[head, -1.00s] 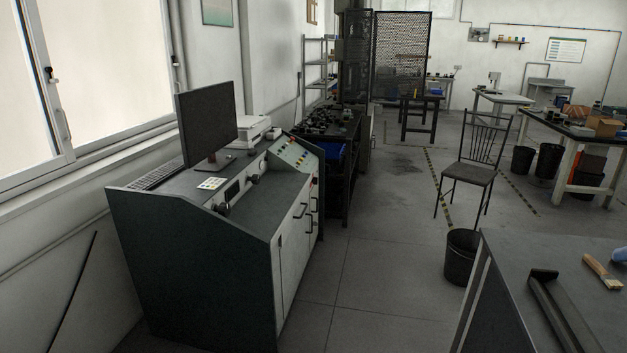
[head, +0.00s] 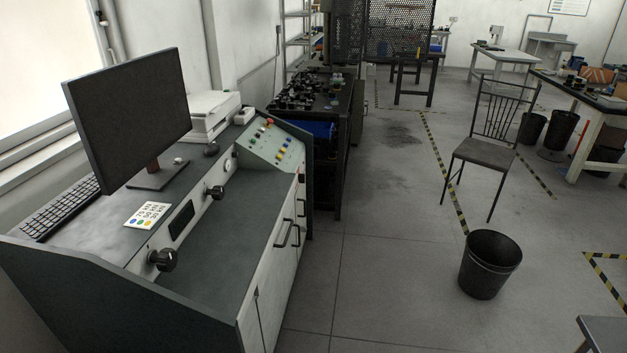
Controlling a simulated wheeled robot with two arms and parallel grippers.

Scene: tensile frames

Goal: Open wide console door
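The console (head: 215,250) stands at the left, with dark side panels and top and a pale front. Its wide door (head: 268,288) is on the front face, seen at a steep angle, and looks closed. Dark bar handles (head: 291,234) sit near the upper part of the front, and more handles show on the narrower panels farther along. The lower part of the front is cut off by the picture edge. Neither of my grippers shows in the head view.
A monitor (head: 130,118), keyboard (head: 62,208) and knobs are on the console. A black bin (head: 489,264) and a metal chair (head: 486,148) stand to the right. A table corner (head: 602,333) shows at bottom right. The floor before the console is clear.

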